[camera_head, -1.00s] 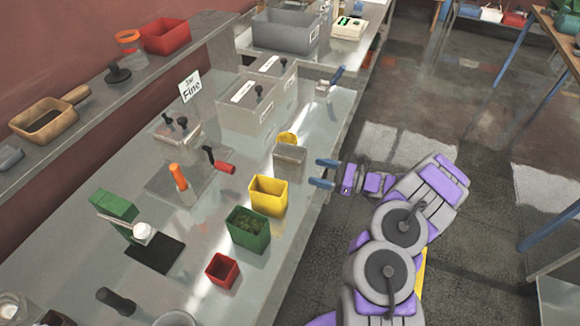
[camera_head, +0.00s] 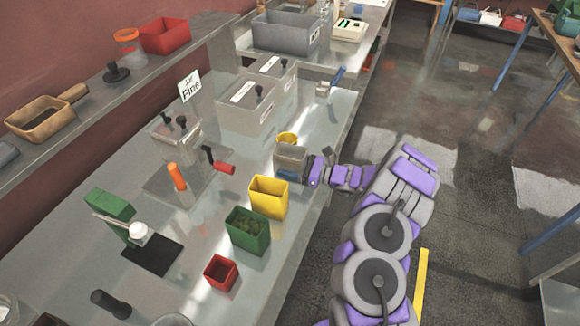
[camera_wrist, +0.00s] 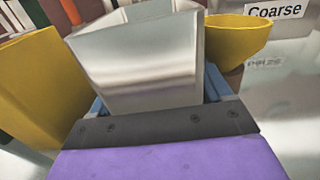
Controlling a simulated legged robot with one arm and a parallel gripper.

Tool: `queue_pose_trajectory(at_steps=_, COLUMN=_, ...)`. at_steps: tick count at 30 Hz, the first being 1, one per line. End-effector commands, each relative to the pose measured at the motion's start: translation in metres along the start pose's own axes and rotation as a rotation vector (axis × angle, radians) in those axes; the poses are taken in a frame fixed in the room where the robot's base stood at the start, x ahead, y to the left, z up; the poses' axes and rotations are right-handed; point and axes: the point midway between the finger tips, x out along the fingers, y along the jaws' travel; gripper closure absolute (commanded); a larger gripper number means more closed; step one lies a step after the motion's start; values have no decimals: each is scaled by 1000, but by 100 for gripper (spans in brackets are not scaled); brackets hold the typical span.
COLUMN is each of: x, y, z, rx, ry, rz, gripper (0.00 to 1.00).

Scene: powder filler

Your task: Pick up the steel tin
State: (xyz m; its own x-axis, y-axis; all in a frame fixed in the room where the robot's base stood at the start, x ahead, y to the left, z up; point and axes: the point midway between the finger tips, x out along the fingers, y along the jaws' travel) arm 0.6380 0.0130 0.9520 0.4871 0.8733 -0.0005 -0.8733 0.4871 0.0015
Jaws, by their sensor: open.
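The steel tin (camera_head: 290,156) is an open-topped, tapered square container standing on the steel bench near its right edge. In the wrist view the tin (camera_wrist: 145,65) fills the space between the blue fingers of my gripper (camera_wrist: 158,98). One finger lies along each side of it, and the jaws are open. In the head view my gripper (camera_head: 292,172) is at the tin, with a blue finger on its near side; the far finger is hidden. I cannot tell whether either finger touches the tin.
A yellow bin (camera_head: 268,197) stands close on the near side; the wrist view also shows it (camera_wrist: 32,95). A yellow round bowl (camera_head: 287,138) is just behind the tin. Green (camera_head: 247,230) and red (camera_head: 221,272) bins stand nearer. Grey lidded boxes (camera_head: 257,103) stand farther back.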

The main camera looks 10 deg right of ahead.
Motion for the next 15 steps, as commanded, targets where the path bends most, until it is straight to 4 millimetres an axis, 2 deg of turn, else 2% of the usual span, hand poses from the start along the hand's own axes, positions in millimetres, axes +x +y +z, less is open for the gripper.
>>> queue_pose_trajectory(at_steps=4, x=0, y=0, z=0, rx=0, ry=0, rz=0, gripper=21)
queue_pose_trajectory(at_steps=15, x=-1, y=0, z=0, rx=0, ry=0, rz=0, gripper=57)
